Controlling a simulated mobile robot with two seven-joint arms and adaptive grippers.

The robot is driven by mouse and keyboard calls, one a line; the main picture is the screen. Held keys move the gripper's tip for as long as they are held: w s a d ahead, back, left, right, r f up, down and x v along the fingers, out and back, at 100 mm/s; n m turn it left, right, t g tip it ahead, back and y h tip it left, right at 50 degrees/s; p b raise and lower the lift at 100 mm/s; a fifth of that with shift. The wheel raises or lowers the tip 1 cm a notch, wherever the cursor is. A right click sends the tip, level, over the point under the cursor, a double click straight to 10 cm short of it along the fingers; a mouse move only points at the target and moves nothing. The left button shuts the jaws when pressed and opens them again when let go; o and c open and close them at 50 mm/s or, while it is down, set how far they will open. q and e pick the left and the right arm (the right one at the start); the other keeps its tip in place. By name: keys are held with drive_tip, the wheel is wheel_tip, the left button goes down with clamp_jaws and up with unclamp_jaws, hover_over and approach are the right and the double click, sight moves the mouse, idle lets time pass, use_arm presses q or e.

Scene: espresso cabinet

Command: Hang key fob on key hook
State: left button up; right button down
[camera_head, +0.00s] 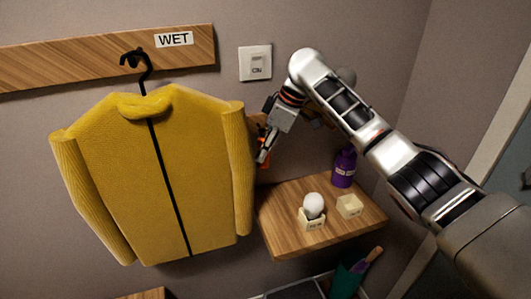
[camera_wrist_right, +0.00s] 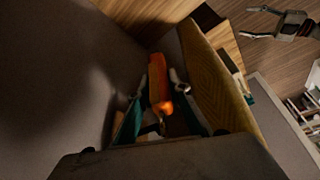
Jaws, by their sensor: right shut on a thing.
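My right gripper (camera_head: 262,155) is beside the jacket's right sleeve, close to the wall. It is shut on the orange key fob (camera_head: 262,144), which is partly hidden by the fingers. In the right wrist view, the orange fob (camera_wrist_right: 158,80) lies between the fingers of my right gripper (camera_wrist_right: 160,100). I cannot make out a key hook; a brown wooden piece (camera_head: 257,118) on the wall is mostly hidden behind the sleeve and gripper. My left gripper does not show in the head view.
A yellow jacket (camera_head: 150,170) hangs from the rail marked WET (camera_head: 100,58). A switch (camera_head: 256,63) is above the gripper.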

drive_tip(key=shift+w+a, duration=0.2)
drive_tip(key=shift+w, duration=0.45)
drive_tip(key=shift+w+a+f, duration=0.2)
drive_tip(key=shift+w+f, duration=0.25)
drive_tip(key=shift+w, duration=0.1)
drive_tip(key=shift+f, duration=0.1)
drive_tip(key=c, duration=1.8)
unclamp_jaws()
drive_tip(key=shift+r, duration=0.2)
